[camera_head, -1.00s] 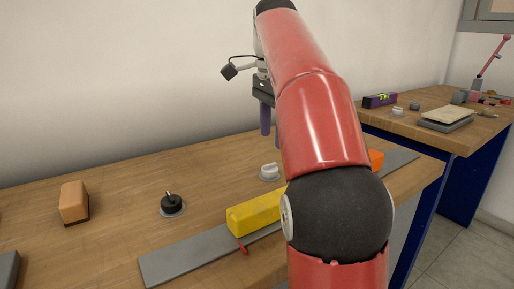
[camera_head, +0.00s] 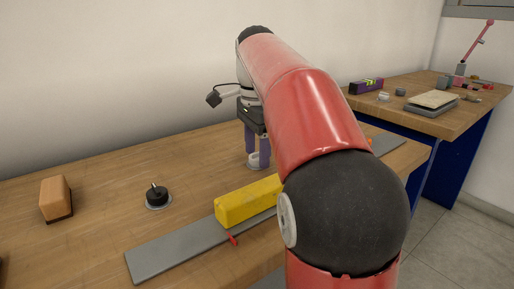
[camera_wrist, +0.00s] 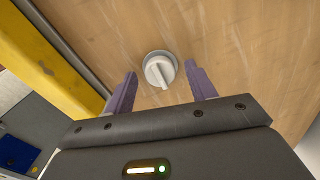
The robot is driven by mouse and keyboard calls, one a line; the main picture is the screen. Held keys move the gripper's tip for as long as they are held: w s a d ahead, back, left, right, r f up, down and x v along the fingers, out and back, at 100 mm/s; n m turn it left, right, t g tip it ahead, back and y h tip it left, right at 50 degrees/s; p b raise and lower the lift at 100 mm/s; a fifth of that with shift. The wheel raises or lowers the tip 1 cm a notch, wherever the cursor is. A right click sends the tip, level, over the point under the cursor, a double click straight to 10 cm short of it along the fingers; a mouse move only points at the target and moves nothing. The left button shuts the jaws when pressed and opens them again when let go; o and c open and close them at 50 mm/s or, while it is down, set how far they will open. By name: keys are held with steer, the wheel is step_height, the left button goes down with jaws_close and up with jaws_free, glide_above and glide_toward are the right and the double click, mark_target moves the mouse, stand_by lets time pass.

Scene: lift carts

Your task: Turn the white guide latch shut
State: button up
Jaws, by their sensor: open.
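The white guide latch (camera_wrist: 158,70) is a round knob with a raised bar on a grey base, set on the wooden bench. In the wrist view it lies a little beyond and between the two purple fingers of my gripper (camera_wrist: 160,88), which are apart and empty. In the head view the latch (camera_head: 260,160) shows low between the fingers of my gripper (camera_head: 257,160), partly hidden by them. I cannot tell whether the fingers touch it.
A yellow block (camera_head: 247,200) lies on a grey rail (camera_head: 165,252), with a small red lever (camera_head: 233,239) beside it. A black knob (camera_head: 158,196) and an orange-brown block (camera_head: 56,199) stand to the left. A second bench (camera_head: 410,84) with objects stands at the right.

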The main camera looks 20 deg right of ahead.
steer(key=c, duration=1)
steer(key=shift+n, duration=0.4)
steer(key=n, duration=0.3)
steer(key=shift+n, duration=0.4)
steer(key=n, duration=0.4)
steer(key=shift+n, duration=0.3)
steer(key=n, duration=0.8)
steer(key=shift+n, duration=0.3)
